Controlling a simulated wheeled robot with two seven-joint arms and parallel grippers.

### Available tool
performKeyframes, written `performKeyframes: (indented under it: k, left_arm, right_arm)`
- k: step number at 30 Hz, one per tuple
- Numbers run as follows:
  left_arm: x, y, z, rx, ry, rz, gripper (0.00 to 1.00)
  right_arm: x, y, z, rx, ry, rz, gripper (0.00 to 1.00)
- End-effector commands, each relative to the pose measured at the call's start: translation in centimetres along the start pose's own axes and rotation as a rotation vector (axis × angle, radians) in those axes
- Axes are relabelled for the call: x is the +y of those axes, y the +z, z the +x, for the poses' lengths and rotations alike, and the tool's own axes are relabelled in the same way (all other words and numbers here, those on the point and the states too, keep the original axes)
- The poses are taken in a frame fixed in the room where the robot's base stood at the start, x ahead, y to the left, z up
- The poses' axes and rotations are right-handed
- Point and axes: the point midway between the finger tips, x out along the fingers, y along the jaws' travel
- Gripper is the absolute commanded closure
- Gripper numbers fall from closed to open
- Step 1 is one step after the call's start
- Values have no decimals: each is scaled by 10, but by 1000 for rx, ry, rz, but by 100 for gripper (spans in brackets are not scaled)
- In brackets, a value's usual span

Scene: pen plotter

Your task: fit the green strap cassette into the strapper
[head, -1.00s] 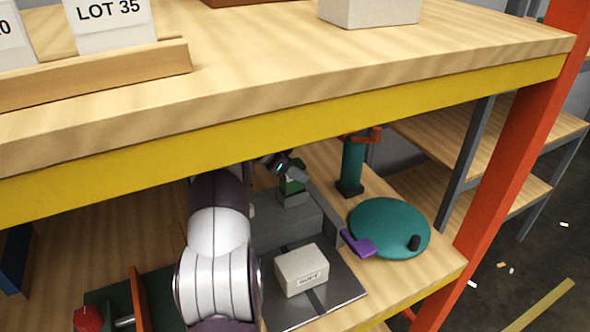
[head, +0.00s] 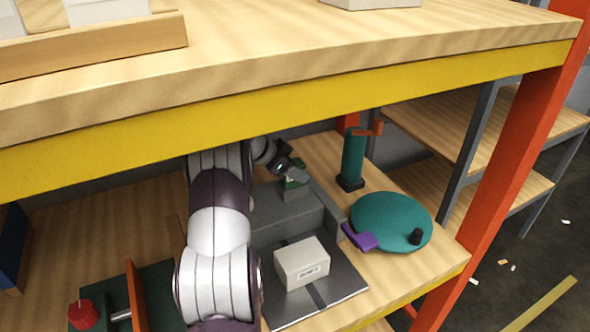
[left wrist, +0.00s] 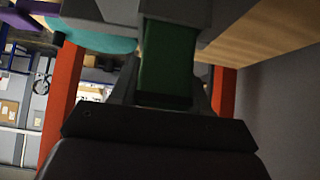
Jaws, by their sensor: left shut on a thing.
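The green strap cassette (head: 292,184) is at the top of the grey strapper (head: 290,217), toward its back. My left gripper (head: 291,174) is shut on the cassette. In the left wrist view the green cassette (left wrist: 167,60) lies between my fingers, and its far end meets the grey body of the strapper (left wrist: 175,10). I cannot tell how deep it sits. A white box (head: 301,263) rests on the strapper's dark plate, across a dark strap. A purple lever (head: 360,238) sticks out on the strapper's right. My right gripper is not in view.
A teal disc with a black knob (head: 390,221) and a teal post with an orange handle (head: 353,158) stand right of the strapper. The upper shelf with its yellow edge (head: 300,122) hangs over the workspace. A red knob (head: 83,313) is at lower left.

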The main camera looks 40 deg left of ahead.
Motion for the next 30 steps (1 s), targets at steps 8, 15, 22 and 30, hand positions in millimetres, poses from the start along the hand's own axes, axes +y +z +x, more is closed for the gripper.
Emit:
performKeyframes:
  k: [8,15,22,30]
  left_arm:
    - [0,6,6,0,-1,0,92]
    - [0,7,7,0,0,0,24]
    - [0,8,8,-1,1,0,24]
    - [-1,-2,-36,0,-1,-4,24]
  right_arm:
    - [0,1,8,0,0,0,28]
    - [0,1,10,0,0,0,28]
    - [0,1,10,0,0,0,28]
    - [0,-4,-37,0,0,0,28]
